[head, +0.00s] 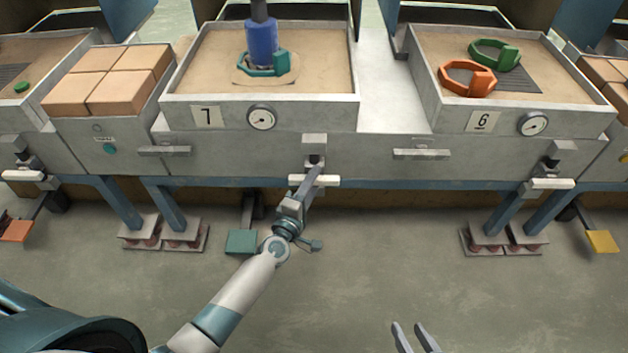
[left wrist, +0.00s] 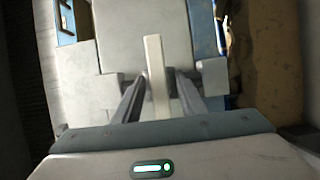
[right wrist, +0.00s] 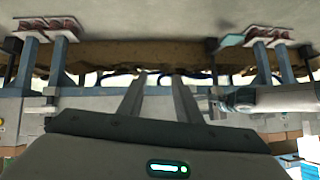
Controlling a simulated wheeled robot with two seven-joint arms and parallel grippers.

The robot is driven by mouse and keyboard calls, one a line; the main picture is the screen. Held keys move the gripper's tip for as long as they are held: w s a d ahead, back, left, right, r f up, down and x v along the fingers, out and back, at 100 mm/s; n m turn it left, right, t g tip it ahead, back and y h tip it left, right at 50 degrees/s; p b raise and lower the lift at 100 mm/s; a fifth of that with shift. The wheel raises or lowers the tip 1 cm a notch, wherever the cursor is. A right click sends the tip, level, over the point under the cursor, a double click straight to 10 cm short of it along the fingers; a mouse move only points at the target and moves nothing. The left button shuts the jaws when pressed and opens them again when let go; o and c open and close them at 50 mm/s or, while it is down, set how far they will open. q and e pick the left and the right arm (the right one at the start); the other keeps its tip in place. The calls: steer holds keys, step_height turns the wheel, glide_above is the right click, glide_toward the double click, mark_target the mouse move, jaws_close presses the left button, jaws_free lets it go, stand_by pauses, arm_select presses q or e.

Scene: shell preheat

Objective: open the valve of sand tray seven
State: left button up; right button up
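Sand tray seven (head: 338,100) carries a label with a 7 and a round gauge (head: 262,117) on its front. Its valve handle, a white bar (head: 331,181), sits level below the tray front, under a grey block. My left gripper (head: 313,178) reaches up to this bar. In the left wrist view the bar (left wrist: 155,60) runs between the two fingers (left wrist: 160,76), with a narrow gap seen at the right finger. The fingers look open around it; contact is unclear. My right gripper (head: 411,330) is open and empty, low in front, away from the trays.
Tray six (head: 450,110) stands to the right with two rings and its own white bar (head: 552,183). A blue cylinder (head: 262,40) and a teal ring stand in tray seven. A teal pedal (head: 241,241) lies below. Grey side handles (head: 165,150) jut out. The floor in front is clear.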

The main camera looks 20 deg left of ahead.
arm_select(q)
steer(key=shift+w, duration=0.3)
steer(key=shift+c, duration=0.7)
jaws_close()
